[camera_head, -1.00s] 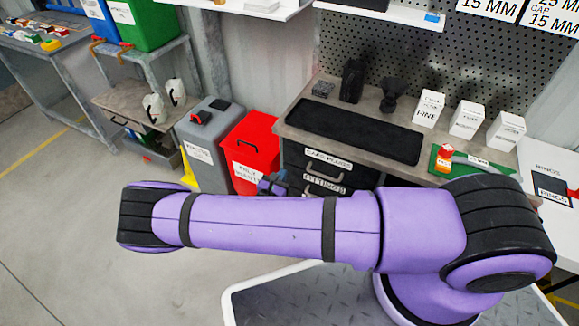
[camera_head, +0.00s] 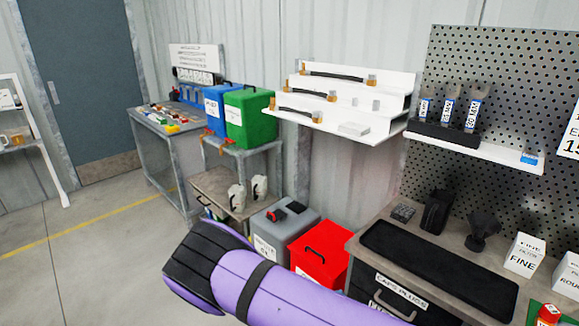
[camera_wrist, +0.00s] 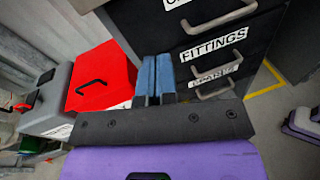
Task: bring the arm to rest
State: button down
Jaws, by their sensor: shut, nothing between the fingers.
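My purple arm (camera_head: 285,298) crosses the bottom of the head view, its elbow at the lower left of centre. My gripper is out of sight in the head view. In the wrist view my gripper (camera_wrist: 155,78) shows as two blue fingers side by side, shut with nothing between them. It points toward the dark drawer cabinet (camera_wrist: 205,50), and no contact with it shows.
A red bin (camera_head: 320,252) and a grey bin (camera_head: 268,232) stand left of the workbench with its black tray (camera_head: 440,258). White wall shelves (camera_head: 345,118) hang above. Blue and green boxes (camera_head: 248,115) stand farther back. Open floor (camera_head: 90,270) lies at left.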

jog(key=s+d+r+m+g+y, duration=0.25)
jog(key=r+m, duration=0.25)
jog(key=r, duration=0.7)
jog(key=s+d+r+m+g+y, duration=0.1)
jog(key=d+r+m+g+y, duration=0.4)
jog(key=r, duration=0.6)
jog(key=s+d+r+m+g+y, duration=0.1)
jog(key=s+d+r+m+g, duration=0.15)
jog(key=r+m, duration=0.65)
jog(key=s+d+r+m+t+y, duration=0.2)
jog(key=s+r+t, duration=0.1)
jog(key=s+r, duration=0.6)
jog(key=s+d+r+m+t+y, duration=0.2)
jog(key=s+d+r+y, duration=0.1)
jog(key=s+r, duration=0.7)
jog(key=shift+s+d+r+t, duration=0.3)
jog(key=shift+d+r+t, duration=0.1)
jog(key=shift+r, duration=0.35)
jog(key=shift+y, duration=0.25)
